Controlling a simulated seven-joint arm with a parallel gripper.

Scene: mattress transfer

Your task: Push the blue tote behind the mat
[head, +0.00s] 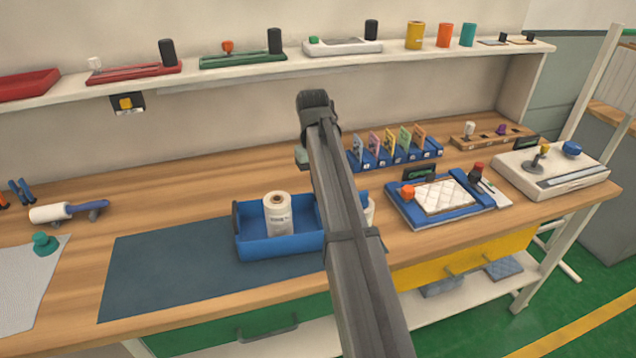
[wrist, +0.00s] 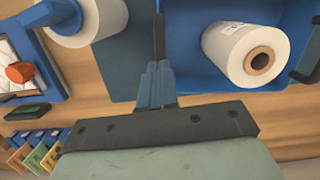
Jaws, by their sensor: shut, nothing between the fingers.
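The blue tote (head: 262,246) sits on the dark mat (head: 160,275), over its right part, with a white roll (head: 278,214) upright inside. My arm hides the tote's right part in the head view. In the wrist view the tote (wrist: 185,45) is at upper right with the roll (wrist: 243,52) in it. My gripper (wrist: 156,68) is shut and empty. Its fingertips are close to the tote's corner by a dark end handle; I cannot tell whether they touch. My arm hides the fingers in the head view. A strip of mat (wrist: 122,65) shows beside the tote.
A second white roll (wrist: 92,18) stands beyond the tote's end, partly hidden by my arm in the head view. A blue tray with a quilted pad (head: 445,197) lies to the right. A blue card rack (head: 395,153) stands behind. Bench behind the tote's left side is clear.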

